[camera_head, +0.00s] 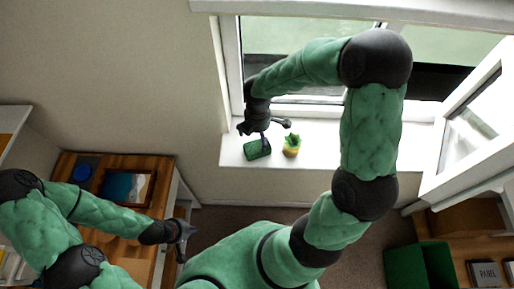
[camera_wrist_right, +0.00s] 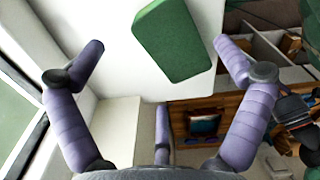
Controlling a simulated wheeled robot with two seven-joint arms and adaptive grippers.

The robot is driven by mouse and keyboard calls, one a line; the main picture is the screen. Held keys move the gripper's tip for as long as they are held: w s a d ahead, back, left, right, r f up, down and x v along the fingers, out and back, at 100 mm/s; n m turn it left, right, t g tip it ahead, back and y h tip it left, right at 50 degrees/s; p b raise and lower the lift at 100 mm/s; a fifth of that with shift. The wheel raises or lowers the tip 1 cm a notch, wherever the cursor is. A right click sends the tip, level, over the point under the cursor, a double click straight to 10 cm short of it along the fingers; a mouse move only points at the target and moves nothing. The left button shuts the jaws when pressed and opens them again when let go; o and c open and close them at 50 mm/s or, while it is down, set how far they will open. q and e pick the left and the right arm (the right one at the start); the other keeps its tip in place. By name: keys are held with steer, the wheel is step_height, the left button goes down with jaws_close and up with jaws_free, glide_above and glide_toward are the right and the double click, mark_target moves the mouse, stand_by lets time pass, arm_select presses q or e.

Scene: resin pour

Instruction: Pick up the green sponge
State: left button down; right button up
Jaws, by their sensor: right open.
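The green sponge (camera_head: 257,150) lies on the white window sill (camera_head: 232,157). In the right wrist view the sponge (camera_wrist_right: 174,42) is a green rounded block ahead of the fingers. My right gripper (camera_head: 268,128) is over the sill, right by the sponge. In its wrist view my right gripper (camera_wrist_right: 160,56) has its fingers spread wide, one on each side of the sponge, with nothing held; the gap to the sponge is hard to judge. My left gripper (camera_head: 182,236) is low at the left, beside the wooden cabinet; its fingers are too small to read.
A small yellow pot with a green plant (camera_head: 291,146) stands on the sill just right of the sponge. The open window sash (camera_head: 470,125) juts in at the right. A wooden cabinet (camera_head: 165,165) with a framed picture (camera_head: 127,187) is at the left. A green bin (camera_head: 418,267) is at lower right.

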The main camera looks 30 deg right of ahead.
mark_target(256, 144)
steer(key=f, duration=0.4)
steer(key=shift+s+a+f+b, duration=0.1)
steer(key=shift+s+a+b, duration=0.1)
steer(key=shift+a+b, duration=0.15)
steer(key=shift+f, duration=0.5)
steer(key=c, duration=0.7)
steer(key=shift+c, duration=0.2)
steer(key=shift+r, duration=0.1)
